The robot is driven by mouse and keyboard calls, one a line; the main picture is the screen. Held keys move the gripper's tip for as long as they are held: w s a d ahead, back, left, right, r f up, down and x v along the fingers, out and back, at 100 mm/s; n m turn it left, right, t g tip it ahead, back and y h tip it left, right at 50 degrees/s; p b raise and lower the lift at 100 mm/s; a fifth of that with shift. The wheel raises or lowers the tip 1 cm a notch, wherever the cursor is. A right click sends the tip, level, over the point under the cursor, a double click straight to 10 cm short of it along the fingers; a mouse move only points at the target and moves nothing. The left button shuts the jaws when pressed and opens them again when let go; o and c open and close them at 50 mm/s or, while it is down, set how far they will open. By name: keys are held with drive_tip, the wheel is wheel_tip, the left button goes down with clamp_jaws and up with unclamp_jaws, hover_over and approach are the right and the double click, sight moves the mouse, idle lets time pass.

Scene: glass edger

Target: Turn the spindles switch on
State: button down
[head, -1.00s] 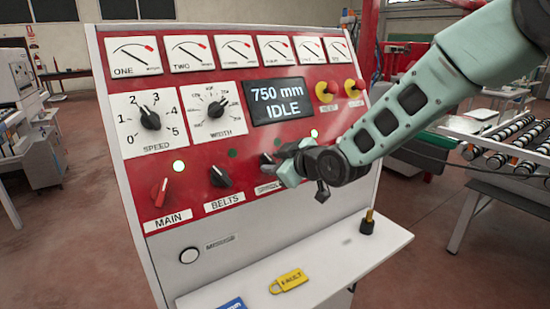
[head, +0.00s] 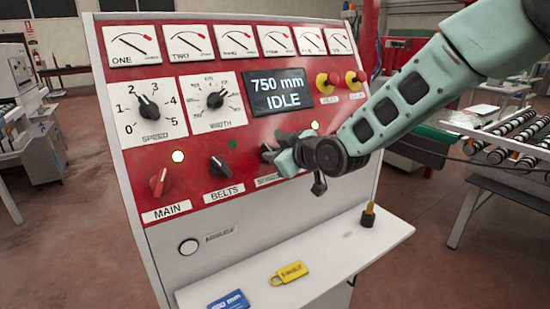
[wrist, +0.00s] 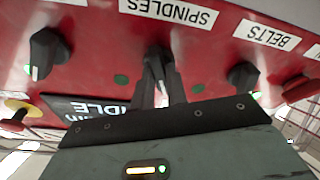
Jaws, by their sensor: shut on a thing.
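The spindles switch (wrist: 157,62) is a black knob on the red panel, beside the white SPINDLES label (wrist: 168,10) in the wrist view, where the panel appears upside down. My gripper (wrist: 162,85) has its dark fingers closed around this knob. In the head view my gripper (head: 282,158) is at the same switch (head: 267,152), hiding much of it and part of its label. A thin white pointer mark shows on the knob between the fingers; its exact angle is hard to read. A small green lamp (head: 278,134) above the switch looks unlit.
The black BELTS switch (head: 220,166) and red MAIN switch (head: 160,182) sit to the left; the lamp (head: 178,156) above MAIN is lit. A display (head: 277,94) reads "750 mm IDLE".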

drive_tip(key=shift+m+t+h+b, duration=0.35)
drive_tip(key=shift+m+h+b, duration=0.15)
drive_tip(key=shift+m+b, duration=2.05)
drive_tip(key=shift+m+t+h+b, duration=0.45)
drive_tip(key=shift+m+b, duration=1.3)
drive_tip(key=shift+m, duration=1.6)
drive_tip(key=c, duration=1.4)
unclamp_jaws()
drive_tip(key=shift+s, duration=0.1)
drive_tip(key=b+v, duration=0.4)
drive_tip(key=v, duration=1.3)
drive_tip(key=shift+r, duration=0.25)
